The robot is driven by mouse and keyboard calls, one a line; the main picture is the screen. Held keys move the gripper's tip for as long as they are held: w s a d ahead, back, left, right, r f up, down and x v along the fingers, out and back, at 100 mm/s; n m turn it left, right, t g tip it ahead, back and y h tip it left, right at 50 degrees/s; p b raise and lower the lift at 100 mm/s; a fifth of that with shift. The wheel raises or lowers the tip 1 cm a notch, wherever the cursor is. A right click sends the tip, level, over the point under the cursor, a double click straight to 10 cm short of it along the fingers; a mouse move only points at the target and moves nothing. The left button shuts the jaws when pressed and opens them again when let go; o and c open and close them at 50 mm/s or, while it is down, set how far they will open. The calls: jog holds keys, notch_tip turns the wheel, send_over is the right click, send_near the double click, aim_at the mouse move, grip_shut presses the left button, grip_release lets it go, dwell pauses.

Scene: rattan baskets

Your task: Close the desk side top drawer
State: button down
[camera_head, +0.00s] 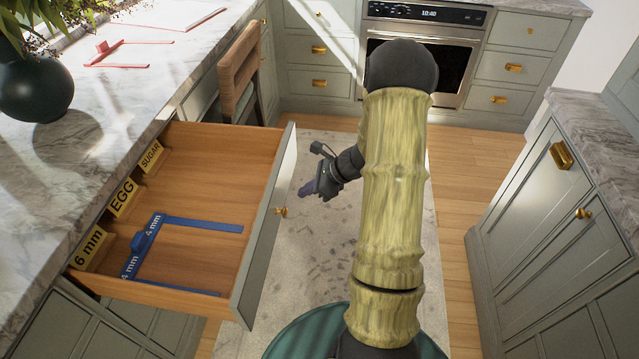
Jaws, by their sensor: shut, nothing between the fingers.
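The top drawer (190,250) is pulled out from under the marble counter at the left. Its wooden inside holds a blue frame-shaped piece (200,224) and upright labels reading SUGAR, EGG and 6 mm. The drawer's grey-green front panel (262,235) faces right and has a small brass knob (281,211). My gripper (308,188) is to the right of the front panel, near its far end, and appears apart from it. Its dark purple fingers are shut and empty, pointing left and down. The drawer's rails are hidden.
The marble counter (60,190) bears a dark vase (36,88) and red pieces. A wooden chair (239,75) stands beyond the drawer. An oven (425,55) is at the back. A cabinet (545,215) stands at the right. A speckled rug (300,270) covers the floor beside the drawer.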

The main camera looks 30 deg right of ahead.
aim_at(282, 194)
jog(key=w+a, duration=0.2)
jog(key=a, duration=0.1)
jog(key=shift+w+a+f, duration=0.1)
jog(key=shift+w+a, duration=0.1)
jog(key=shift+w, duration=0.05)
